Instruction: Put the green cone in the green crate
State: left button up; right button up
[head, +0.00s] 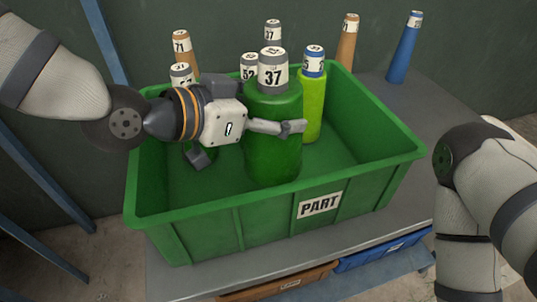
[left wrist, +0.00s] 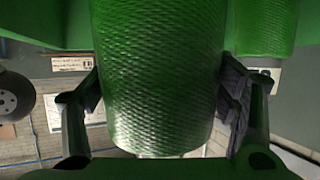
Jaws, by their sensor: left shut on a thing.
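The green cone (head: 272,150) has a grey top labelled 37 and stands upright within the walls of the green crate (head: 190,230). My left gripper (head: 250,145) is shut on it, with one finger across its front right. In the left wrist view the green cone (left wrist: 158,80) fills the middle, between the two fingers of my left gripper (left wrist: 160,118). I cannot tell whether its base touches the crate floor. My right arm shows at the right edge; its gripper is out of view.
A lime-green cone (head: 312,105) with a blue top stands in the crate behind the held one, with several other labelled tops. An orange cone (head: 347,42) and a blue cone (head: 403,50) stand behind the crate on the grey table (head: 440,105).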

aim_at(249, 143)
pick_arm(q)
notch_tip(249, 143, down, 6)
jog(key=shift+f+b, duration=0.1)
jog(key=shift+b, duration=0.35)
pick_arm(e)
jog(key=shift+s+f, duration=0.6)
jog(key=shift+f, duration=0.05)
pick_arm(q)
jog(key=o, duration=1.8)
jog(key=shift+f, duration=0.15)
jog(key=v, duration=0.3)
jog(key=p+v, duration=0.1)
jog(key=v, duration=0.3)
jog(key=shift+r, duration=0.3)
jog(key=shift+s+a, duration=0.2)
jog(key=shift+f, duration=0.1)
pick_arm(e)
jog(key=shift+w+r, duration=0.6)
jog(key=shift+r, duration=0.05)
